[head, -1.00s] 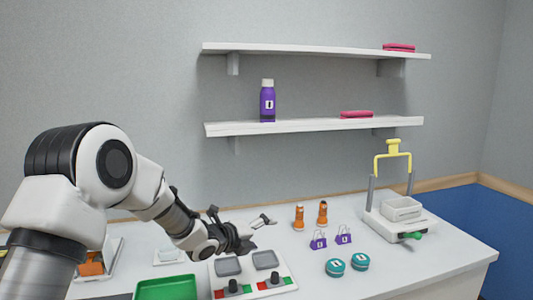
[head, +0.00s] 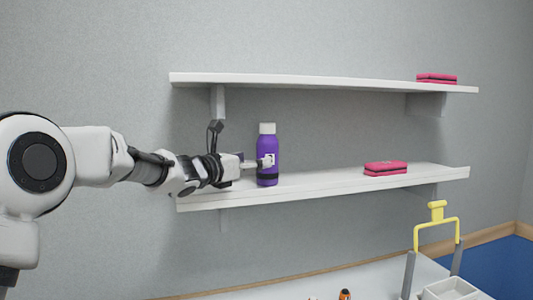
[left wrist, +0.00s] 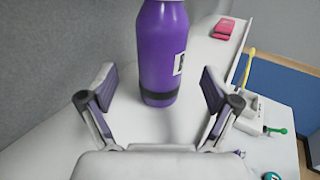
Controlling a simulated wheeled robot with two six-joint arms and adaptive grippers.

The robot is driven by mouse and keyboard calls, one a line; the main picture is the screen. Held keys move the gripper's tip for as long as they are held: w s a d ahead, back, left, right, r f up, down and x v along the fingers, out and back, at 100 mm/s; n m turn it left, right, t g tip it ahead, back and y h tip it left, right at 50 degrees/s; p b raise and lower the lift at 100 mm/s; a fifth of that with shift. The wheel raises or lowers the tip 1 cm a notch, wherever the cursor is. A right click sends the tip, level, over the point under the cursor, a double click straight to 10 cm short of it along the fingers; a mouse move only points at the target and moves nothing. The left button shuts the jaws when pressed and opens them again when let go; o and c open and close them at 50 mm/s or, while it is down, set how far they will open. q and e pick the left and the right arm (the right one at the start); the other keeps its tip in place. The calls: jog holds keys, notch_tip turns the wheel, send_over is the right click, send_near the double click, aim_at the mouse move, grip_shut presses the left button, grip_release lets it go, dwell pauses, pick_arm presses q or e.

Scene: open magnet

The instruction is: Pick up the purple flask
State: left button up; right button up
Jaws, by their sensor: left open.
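The purple flask (head: 267,150) with a white cap stands upright on the lower shelf (head: 330,187). In the left wrist view the purple flask (left wrist: 162,50) stands just ahead, between the lines of the two fingers, with its cap out of frame. My left gripper (head: 262,163) reaches in from the left at the flask's lower body, and one finger overlaps it in the head view. In the left wrist view my left gripper (left wrist: 156,92) is open, its fingers wide apart on either side of the flask. I cannot tell any contact. My right gripper is not in view.
A pink box (head: 385,168) lies on the lower shelf to the right of the flask. Another pink box (head: 436,78) lies on the upper shelf (head: 320,85), which overhangs the flask. A device with a yellow handle (head: 437,212) stands on the table below right.

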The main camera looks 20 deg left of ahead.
pick_arm(q)
jog(key=shift+w+d+r+p, duration=0.25)
jog(key=shift+w+d+p, duration=0.15)
jog(key=shift+w+p, duration=0.1)
jog(key=shift+w+d+r+p, duration=0.2)
jog(key=shift+w+d+p, duration=0.15)
jog(key=shift+w+p, duration=0.15)
jog(key=w, duration=0.1)
jog(key=w+p, duration=0.1)
jog(key=w+f, duration=0.1)
jog(key=shift+w+d+p, duration=0.25)
jog(key=shift+d+p, duration=0.15)
jog(key=shift+w+f, duration=0.15)
jog(key=shift+w, duration=0.15)
jog(key=shift+s+d, duration=0.1)
jog(key=shift+s, duration=0.2)
jog(key=shift+s+r, duration=0.15)
jog(key=shift+r, duration=0.05)
jog(key=c, duration=0.5)
jog(key=shift+f, duration=0.1)
jog(key=c, duration=1)
jog(key=shift+o, duration=0.2)
